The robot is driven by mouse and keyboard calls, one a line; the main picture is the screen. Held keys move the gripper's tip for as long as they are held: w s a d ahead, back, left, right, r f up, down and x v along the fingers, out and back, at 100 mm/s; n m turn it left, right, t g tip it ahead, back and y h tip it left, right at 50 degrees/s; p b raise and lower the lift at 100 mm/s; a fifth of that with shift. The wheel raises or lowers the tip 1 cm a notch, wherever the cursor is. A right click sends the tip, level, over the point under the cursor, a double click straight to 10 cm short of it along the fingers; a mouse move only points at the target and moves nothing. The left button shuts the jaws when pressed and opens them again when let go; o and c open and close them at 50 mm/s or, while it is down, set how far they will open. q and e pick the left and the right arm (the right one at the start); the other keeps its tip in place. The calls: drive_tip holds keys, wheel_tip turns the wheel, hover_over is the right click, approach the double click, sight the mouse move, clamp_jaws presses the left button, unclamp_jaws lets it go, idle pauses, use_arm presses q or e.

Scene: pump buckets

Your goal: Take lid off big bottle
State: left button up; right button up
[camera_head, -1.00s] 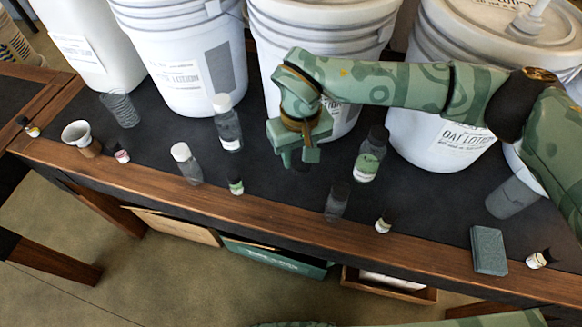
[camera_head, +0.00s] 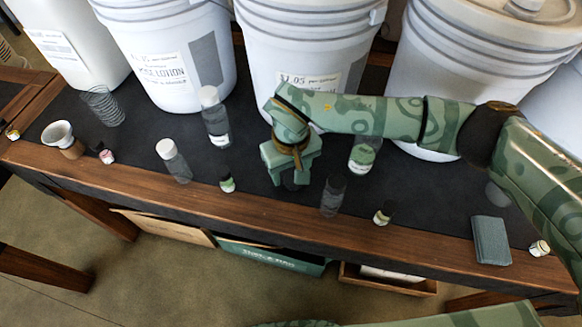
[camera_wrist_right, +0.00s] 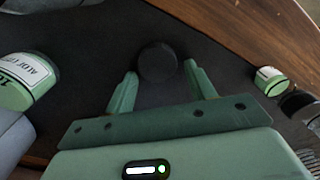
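A big green-labelled bottle (camera_head: 363,155) stands on the dark tabletop, its top hidden behind my right arm. The wrist view shows its aloe label (camera_wrist_right: 28,80) at the left; its top is out of view there. My right gripper (camera_head: 291,180) is left of this bottle, low over the table. In the wrist view its fingers (camera_wrist_right: 162,70) are apart, with a round black lid (camera_wrist_right: 157,62) between and just beyond the tips. Gaps show beside the lid. I cannot tell whether the lid rests on the table. My left gripper is out of view.
Large white buckets (camera_head: 170,70) line the back. Clear bottles with white caps (camera_head: 215,120) (camera_head: 174,160) stand left. A small green bottle (camera_head: 227,182), a dark bottle (camera_head: 333,196) and another small bottle (camera_head: 383,213) stand near the wooden front edge. A green block (camera_head: 491,240) lies right.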

sight(291, 174)
wheel_tip(291, 174, up, 8)
drive_tip(key=shift+f+p, duration=0.1)
drive_tip(key=shift+p, duration=1.1)
